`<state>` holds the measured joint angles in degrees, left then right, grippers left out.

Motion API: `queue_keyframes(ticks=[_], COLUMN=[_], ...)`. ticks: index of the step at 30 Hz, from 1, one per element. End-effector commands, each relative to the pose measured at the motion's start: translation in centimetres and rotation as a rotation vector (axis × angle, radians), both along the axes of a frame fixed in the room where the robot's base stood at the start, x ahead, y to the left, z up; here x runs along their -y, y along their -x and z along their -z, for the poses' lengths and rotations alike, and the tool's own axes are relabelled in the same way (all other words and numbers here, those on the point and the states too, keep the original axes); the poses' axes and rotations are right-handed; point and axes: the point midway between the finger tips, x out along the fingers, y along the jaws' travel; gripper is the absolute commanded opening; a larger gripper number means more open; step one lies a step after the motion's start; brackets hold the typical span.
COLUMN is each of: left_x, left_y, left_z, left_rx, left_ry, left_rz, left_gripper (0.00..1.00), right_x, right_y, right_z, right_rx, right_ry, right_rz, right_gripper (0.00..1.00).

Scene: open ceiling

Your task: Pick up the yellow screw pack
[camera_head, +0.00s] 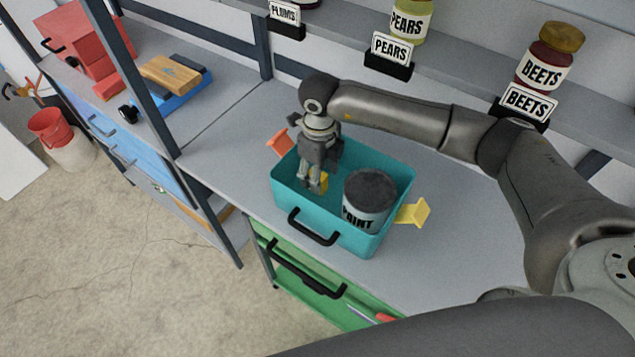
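A teal bin (283,205) with a black front handle stands on the grey workbench. My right gripper (314,187) comes in from the right and points down into the left part of the bin. A small yellow thing (323,181), perhaps the yellow screw pack, shows beside its fingertips and is partly hidden by them. I cannot tell whether the fingers hold it or are only next to it. Another yellow piece (414,212) sticks out at the bin's right side. My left gripper is not in view.
A grey paint can (369,200) stands in the bin's right part, close to my gripper. An orange piece (279,143) sits at the bin's left side. Jars of pears (411,22) and beets (549,58) stand on the shelf behind.

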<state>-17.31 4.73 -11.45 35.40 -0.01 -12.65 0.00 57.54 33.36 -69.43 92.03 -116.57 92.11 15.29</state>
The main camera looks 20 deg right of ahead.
Motion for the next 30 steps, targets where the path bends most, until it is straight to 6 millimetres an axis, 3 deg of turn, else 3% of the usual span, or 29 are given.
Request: queue_keyframes(ticks=[1, 3, 11, 23, 30], left_x=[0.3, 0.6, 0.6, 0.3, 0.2], left_y=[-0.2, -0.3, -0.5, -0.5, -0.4], left_z=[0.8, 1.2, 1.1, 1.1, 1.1], left_rx=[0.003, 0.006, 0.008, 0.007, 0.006], left_ry=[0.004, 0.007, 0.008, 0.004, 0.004], left_rz=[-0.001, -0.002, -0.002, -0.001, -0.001], left_gripper=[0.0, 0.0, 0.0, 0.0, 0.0], right_x=[0.0, 0.0, 0.0, 0.0, 0.0], right_y=[0.1, 0.0, 0.0, 0.0, 0.0], right_z=[1.4, 2.2, 2.3, 2.3, 2.2], right_rx=[-0.001, -0.001, 0.001, 0.001, 0.001], right_ry=[0.0, -0.001, -0.001, -0.001, 0.0], right_rz=[0.0, 0.0, 0.0, 0.0, 0.0], right_gripper=[0.52, 0.52, 0.52, 0.02, 0.0])
